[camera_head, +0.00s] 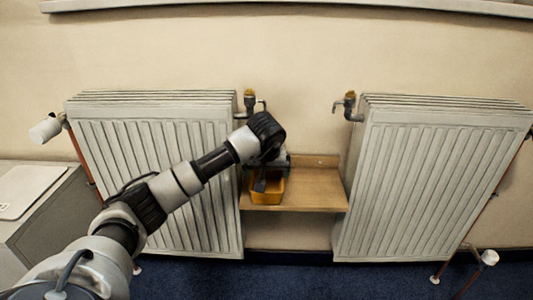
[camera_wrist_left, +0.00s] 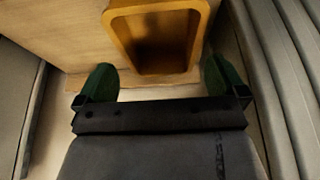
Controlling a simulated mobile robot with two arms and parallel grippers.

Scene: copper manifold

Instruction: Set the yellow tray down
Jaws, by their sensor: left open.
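The yellow tray (camera_head: 267,197) rests on the left part of a wooden shelf (camera_head: 315,190) between two radiators. In the left wrist view the tray (camera_wrist_left: 122,32) is an open, empty-looking box with a dark inside. My left gripper (camera_head: 262,182) is over the tray in the head view, and the arm hides part of it. In the left wrist view the green fingertips of my left gripper (camera_wrist_left: 160,78) are spread wide, one on each side of the tray's near end. I cannot tell whether they touch it. My right gripper is not in view.
A radiator (camera_head: 215,215) stands close to the left of the shelf and another radiator (camera_head: 430,180) to its right. Valves (camera_head: 249,100) stick out above the shelf. The right part of the shelf is clear. A grey cabinet (camera_head: 30,205) stands at far left.

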